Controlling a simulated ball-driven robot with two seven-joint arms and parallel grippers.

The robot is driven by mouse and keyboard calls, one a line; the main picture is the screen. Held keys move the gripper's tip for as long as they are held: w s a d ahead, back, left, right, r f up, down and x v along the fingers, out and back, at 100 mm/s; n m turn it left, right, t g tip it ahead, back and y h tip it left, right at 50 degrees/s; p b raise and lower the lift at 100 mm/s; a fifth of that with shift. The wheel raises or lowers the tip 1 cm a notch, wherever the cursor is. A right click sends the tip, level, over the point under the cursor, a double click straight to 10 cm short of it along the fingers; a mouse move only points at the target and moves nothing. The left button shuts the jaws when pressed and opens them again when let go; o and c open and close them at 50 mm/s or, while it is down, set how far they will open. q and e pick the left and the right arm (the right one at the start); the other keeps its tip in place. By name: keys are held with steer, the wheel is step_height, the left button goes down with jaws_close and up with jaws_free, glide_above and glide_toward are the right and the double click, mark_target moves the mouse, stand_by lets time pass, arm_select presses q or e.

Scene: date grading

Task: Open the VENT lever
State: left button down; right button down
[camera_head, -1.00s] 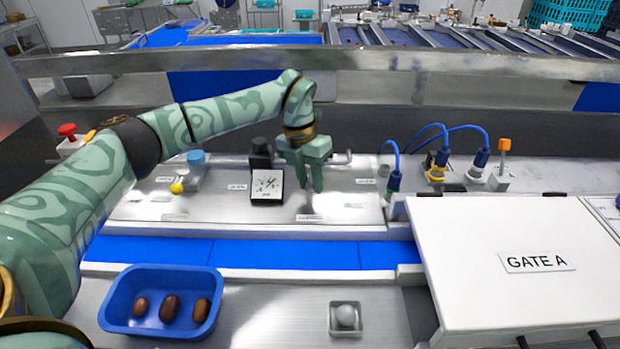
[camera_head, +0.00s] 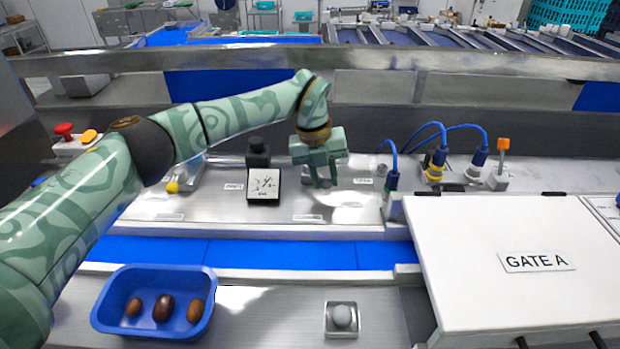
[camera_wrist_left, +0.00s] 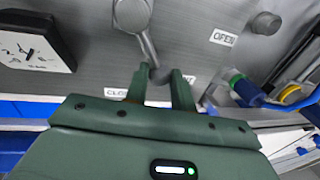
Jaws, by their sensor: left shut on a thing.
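The VENT lever (camera_wrist_left: 147,42) is a grey bar in the left wrist view. It runs from a round pivot at the top down to its end between my left gripper's fingers. My left gripper (camera_wrist_left: 158,78) is shut on that end. A label reading OPEN (camera_wrist_left: 223,37) lies to the right of the lever. A label starting CLO (camera_wrist_left: 117,92) and one ending in T are partly hidden by the fingers. In the head view my left gripper (camera_head: 324,184) points down over the metal panel (camera_head: 215,207), hiding the lever. My right gripper is not in view.
A dial gauge (camera_head: 264,184) stands left of the gripper. Blue-plugged cables (camera_head: 392,181) rise to its right, beside the white GATE A cover (camera_head: 500,225). A blue tray (camera_head: 104,319) with three dates and a blue belt (camera_head: 285,254) lie nearer.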

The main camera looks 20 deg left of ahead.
arm_select(q)
steer(key=w+n, duration=0.1)
steer(key=d+n, duration=0.1)
steer(key=shift+w+r+n, duration=0.15)
steer(key=shift+w+n, duration=0.2)
steer(key=shift+n, duration=0.05)
steer(key=n, duration=0.1)
steer(key=w+n+t+b, duration=0.1)
steer(key=shift+w+d+n, duration=0.25)
steer(key=shift+w+n, duration=0.05)
steer(key=w+n, duration=0.1)
steer(key=n+y+b, duration=0.1)
steer(key=n, duration=0.1)
steer(key=shift+w, duration=0.4)
steer(key=shift+w+a+r+n+t+b, duration=0.1)
steer(key=shift+w+n+t+b, duration=0.2)
steer(key=shift+n, duration=0.35)
steer(key=shift+w+n+b, duration=0.1)
steer(key=shift+w+n, duration=0.3)
steer(key=shift+n, duration=0.25)
steer(key=shift+a, duration=0.1)
steer(key=c, duration=1.2)
jaws_free()
steer(key=v, duration=1)
steer(key=b+v, duration=0.1)
steer(key=v, duration=0.5)
steer(key=shift+w+d+r, duration=0.1)
steer(key=shift+d, duration=0.2)
